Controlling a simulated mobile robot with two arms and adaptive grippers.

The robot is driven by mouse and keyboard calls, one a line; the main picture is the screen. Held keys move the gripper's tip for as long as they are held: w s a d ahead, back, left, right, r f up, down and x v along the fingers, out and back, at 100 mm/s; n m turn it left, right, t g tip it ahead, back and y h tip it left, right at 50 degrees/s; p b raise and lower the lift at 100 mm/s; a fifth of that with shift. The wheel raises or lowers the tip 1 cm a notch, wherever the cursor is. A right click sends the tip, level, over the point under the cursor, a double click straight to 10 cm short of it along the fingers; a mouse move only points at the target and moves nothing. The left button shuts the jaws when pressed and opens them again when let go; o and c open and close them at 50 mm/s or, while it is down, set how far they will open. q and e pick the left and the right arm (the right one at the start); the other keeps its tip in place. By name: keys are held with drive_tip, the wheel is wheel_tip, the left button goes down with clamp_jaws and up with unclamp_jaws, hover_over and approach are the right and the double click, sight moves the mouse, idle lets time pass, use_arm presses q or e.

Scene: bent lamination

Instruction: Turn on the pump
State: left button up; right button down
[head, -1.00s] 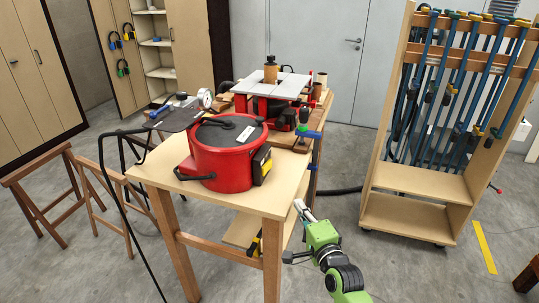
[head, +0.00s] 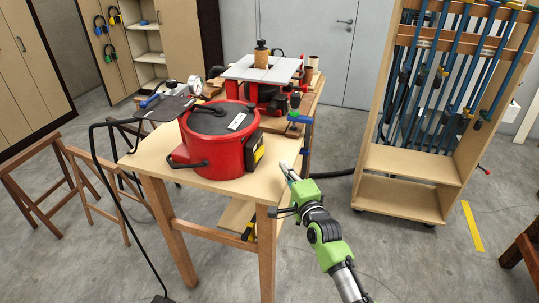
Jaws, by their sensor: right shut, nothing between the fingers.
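The red pump (head: 216,138), a drum with a dark lid and a white label, stands on the wooden table (head: 228,188). A black box with a yellow label (head: 255,150) sits on its right side. A black handle shows at its lower left. My right gripper (head: 284,168) is shut and empty, just off the table's right edge, to the lower right of the black box and apart from it. No switch can be made out at this size. My left gripper is not in view.
A bench with a router table (head: 262,70) stands behind the pump. A pressure gauge (head: 195,85) and a dark bag-like sheet (head: 163,107) lie to its left. A wooden clamp rack (head: 405,195) stands at right, with open floor before it. Wooden trestles (head: 85,165) stand at left.

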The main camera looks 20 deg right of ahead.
sight(260, 154)
drive_tip(key=w, duration=0.4)
drive_tip(key=shift+w+r+p, duration=0.1)
drive_tip(key=shift+w+p, duration=0.05)
drive_tip(key=shift+p, duration=0.15)
drive_tip(key=shift+w+a+p, duration=0.55)
drive_tip(key=shift+w+a, duration=0.45)
drive_tip(key=shift+a, duration=0.2)
drive_tip(key=shift+w+a, duration=0.3)
drive_tip(key=shift+a, duration=0.05)
drive_tip(key=shift+w+b, duration=0.1)
drive_tip(key=shift+b, duration=0.25)
drive_tip(key=shift+w+f+n+y+b, duration=0.25)
drive_tip(key=shift+n+y+b, duration=0.25)
drive_tip(key=shift+y+b, duration=0.5)
drive_tip(key=shift+r+h, duration=0.25)
drive_tip(key=shift+h, duration=0.15)
